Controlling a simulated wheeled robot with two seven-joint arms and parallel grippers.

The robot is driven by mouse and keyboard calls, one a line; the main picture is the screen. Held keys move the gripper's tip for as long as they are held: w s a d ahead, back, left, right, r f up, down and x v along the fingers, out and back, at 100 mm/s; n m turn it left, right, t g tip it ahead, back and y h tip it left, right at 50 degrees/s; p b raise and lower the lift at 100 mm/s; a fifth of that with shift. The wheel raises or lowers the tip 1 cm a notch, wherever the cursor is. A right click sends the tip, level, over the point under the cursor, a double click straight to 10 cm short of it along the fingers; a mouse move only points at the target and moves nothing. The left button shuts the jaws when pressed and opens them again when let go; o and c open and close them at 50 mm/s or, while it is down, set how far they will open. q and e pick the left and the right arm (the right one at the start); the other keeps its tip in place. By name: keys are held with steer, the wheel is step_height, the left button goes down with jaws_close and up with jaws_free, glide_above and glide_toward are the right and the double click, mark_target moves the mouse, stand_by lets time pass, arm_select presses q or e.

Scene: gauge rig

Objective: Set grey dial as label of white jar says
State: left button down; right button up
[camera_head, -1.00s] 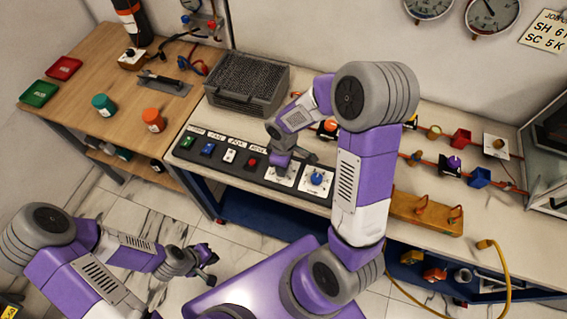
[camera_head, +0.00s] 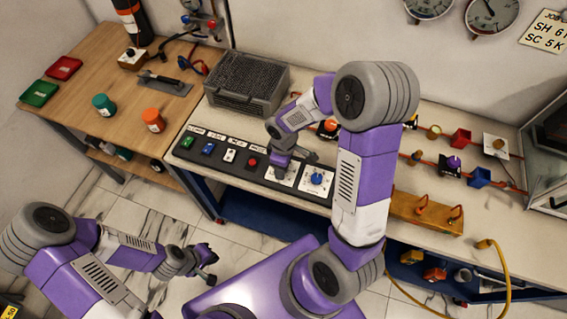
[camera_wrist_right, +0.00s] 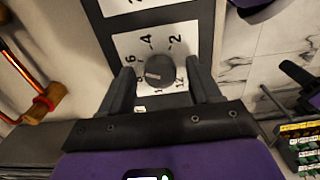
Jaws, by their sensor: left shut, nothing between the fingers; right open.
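The grey dial (camera_wrist_right: 160,70) sits on a white plate with numbers around it, in the right wrist view. A pale mark shows on the dial; I cannot tell exactly which number it points at. My right gripper (camera_wrist_right: 162,80) is open, with one finger on each side of the dial and a small gap visible. In the head view my right gripper (camera_head: 289,165) is over the panel and partly hides this dial. My left gripper (camera_head: 209,265) is shut and empty, away from the bench at the lower left. I cannot make out a white jar or its label.
A blue dial (camera_head: 317,179) is beside the grey one on the black panel, with several coloured switches to the left. A grey mesh-topped box (camera_head: 247,84) stands behind. An orange jar (camera_head: 153,121) and a teal jar (camera_head: 104,106) stand on the wooden table (camera_head: 75,125).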

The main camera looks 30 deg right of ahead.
step_height(320, 180, up, 8)
steer(key=shift+f+p, duration=0.2)
steer(key=shift+p, duration=0.6)
arm_select(q)
steer(key=shift+r, duration=0.85)
